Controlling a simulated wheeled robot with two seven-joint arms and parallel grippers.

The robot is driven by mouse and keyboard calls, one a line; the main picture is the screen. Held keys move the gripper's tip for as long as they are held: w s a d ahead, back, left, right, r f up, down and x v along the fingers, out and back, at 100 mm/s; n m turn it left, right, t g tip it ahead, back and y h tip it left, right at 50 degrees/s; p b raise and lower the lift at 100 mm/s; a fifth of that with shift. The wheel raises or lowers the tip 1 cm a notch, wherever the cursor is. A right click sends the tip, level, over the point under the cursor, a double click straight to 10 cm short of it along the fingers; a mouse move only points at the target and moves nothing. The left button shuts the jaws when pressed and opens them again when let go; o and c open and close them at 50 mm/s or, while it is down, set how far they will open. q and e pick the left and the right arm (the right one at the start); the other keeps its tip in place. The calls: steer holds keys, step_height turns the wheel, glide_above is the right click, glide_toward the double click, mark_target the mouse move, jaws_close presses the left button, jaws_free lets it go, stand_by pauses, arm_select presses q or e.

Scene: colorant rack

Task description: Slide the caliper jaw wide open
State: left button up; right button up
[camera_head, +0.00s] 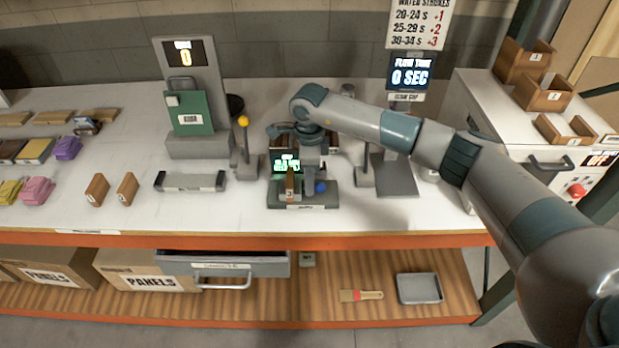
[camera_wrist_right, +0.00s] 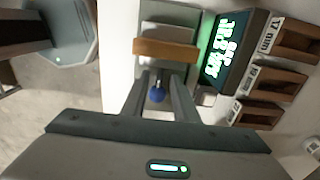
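The caliper (camera_head: 303,206) stands at the table's middle, with a dark base, a lit green display (camera_head: 286,164) and a blue knob (camera_head: 320,187). A wooden block (camera_head: 291,184) marked 3 stands upright on it, left of the knob. My right gripper (camera_head: 311,172) points down over the caliper and hides part of it. In the right wrist view its two fingers (camera_wrist_right: 161,78) are apart, with the blue knob (camera_wrist_right: 157,95) showing between them. I cannot tell whether they touch it. The wooden block (camera_wrist_right: 165,51) lies beyond the fingertips. My left gripper is not in view.
Labelled wooden bins (camera_wrist_right: 255,112) sit beside the display in the wrist view. The table front before the caliper is clear.

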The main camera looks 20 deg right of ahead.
steer(key=shift+c, duration=0.7)
jaws_close()
stand_by(0.6)
